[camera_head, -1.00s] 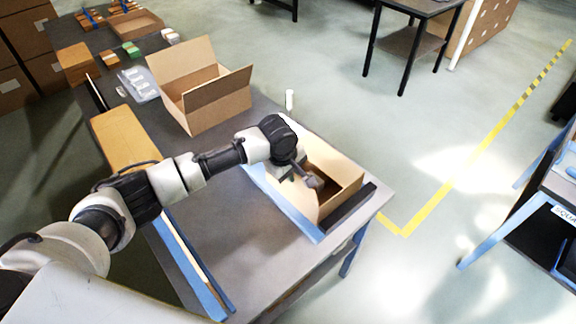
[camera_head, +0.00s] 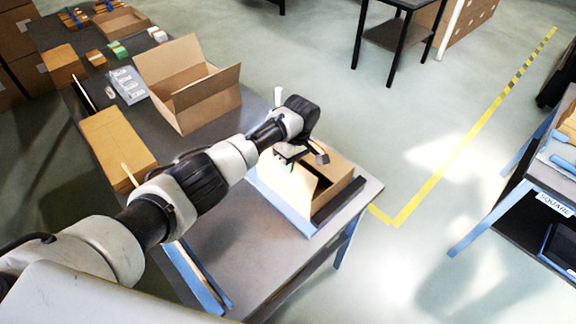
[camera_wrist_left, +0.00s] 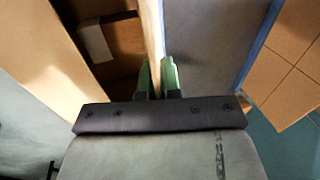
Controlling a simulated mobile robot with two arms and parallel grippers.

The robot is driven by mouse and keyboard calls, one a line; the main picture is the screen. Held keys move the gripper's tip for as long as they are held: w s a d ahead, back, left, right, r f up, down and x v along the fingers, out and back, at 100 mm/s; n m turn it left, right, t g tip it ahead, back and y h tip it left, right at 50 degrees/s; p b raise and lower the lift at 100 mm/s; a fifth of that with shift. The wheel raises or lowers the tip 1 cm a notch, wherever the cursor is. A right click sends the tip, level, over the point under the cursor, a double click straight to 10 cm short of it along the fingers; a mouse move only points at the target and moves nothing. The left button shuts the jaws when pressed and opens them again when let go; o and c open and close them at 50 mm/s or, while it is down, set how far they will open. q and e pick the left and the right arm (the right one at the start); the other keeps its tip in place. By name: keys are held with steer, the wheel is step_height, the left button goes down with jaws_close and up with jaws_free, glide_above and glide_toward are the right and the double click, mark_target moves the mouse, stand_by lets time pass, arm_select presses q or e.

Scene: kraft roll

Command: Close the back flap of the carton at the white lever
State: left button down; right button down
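The open carton near the white lever (camera_head: 278,97) stands at the right end of the grey table, with its brown inside (camera_head: 334,180) showing. A pale panel (camera_head: 287,186) forms its left side. My left gripper (camera_head: 291,166) points down at the top of this panel; my wrist hides the carton's far part. In the left wrist view the green fingertips (camera_wrist_left: 156,78) are a small gap apart, in line with a thin tan carton edge (camera_wrist_left: 154,30). Whether they press on it I cannot tell. The carton's inside (camera_wrist_left: 105,45) lies to the left there. My right gripper is not in view.
A second open carton (camera_head: 200,102) stands farther back on the table. A closed tan box (camera_head: 117,146) lies along the left edge. Blue rails (camera_head: 285,208) and a dark bar (camera_head: 338,201) flank the near carton.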

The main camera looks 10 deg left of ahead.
arm_select(q)
steer(key=c, duration=1.3)
jaws_free()
steer(key=b+v, duration=0.2)
steer(key=v, duration=0.8)
steer(key=shift+r, duration=0.4)
